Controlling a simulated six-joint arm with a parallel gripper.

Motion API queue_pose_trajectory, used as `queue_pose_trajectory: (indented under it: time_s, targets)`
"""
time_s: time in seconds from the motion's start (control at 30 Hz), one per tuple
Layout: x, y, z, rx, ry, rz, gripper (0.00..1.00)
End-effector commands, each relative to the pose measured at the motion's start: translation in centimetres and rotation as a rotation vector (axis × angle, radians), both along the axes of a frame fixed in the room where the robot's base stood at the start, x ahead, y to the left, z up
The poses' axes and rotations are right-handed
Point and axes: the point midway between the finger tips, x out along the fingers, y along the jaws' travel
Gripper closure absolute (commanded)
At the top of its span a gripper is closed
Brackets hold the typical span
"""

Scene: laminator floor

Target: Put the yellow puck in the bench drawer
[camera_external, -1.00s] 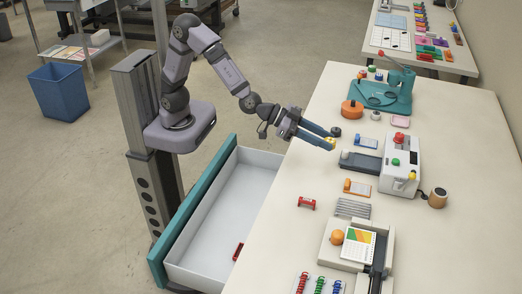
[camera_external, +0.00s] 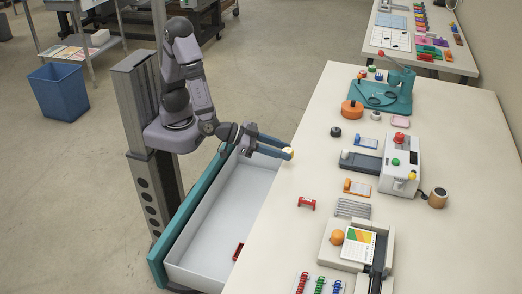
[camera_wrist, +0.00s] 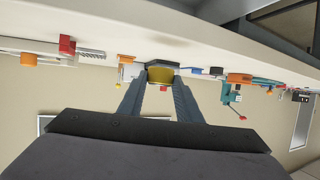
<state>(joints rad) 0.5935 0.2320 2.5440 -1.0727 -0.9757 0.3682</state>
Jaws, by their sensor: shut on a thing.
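My gripper (camera_external: 288,152) is shut on the yellow puck (camera_external: 287,154), which sits between the fingertips. In the wrist view the puck (camera_wrist: 161,75) also shows between the two finger ends. In the external view gripper and puck appear at the bench's left edge, beside the far end of the drawer. How high they are above the bench is hard to tell. The bench drawer (camera_external: 196,252) is pulled open, with a teal front (camera_external: 158,268) and a white inside. A small red object (camera_external: 238,251) lies in it near the bench.
The bench top (camera_external: 290,240) carries a red piece (camera_external: 306,203), a dark puck (camera_external: 336,131), a laminator (camera_external: 400,165), an orange round item (camera_external: 352,109) and a teal press (camera_external: 398,90). The drawer is mostly empty. A blue bin (camera_external: 59,92) stands on the floor.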

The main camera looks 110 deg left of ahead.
Motion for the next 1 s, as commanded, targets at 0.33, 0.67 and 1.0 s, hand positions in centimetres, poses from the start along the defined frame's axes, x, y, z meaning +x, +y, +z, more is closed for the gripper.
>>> queue_pose_trajectory:
  time_s: [0.33, 0.67, 1.0]
  targets:
    - [0.0, -0.2, 0.0, 0.0, 0.0, -0.005, 0.9]
    - [0.8, 5.9, 0.1, -0.001, -0.001, 0.141, 0.9]
    - [8.4, 8.0, 5.1, -0.002, -0.006, 0.103, 0.9]
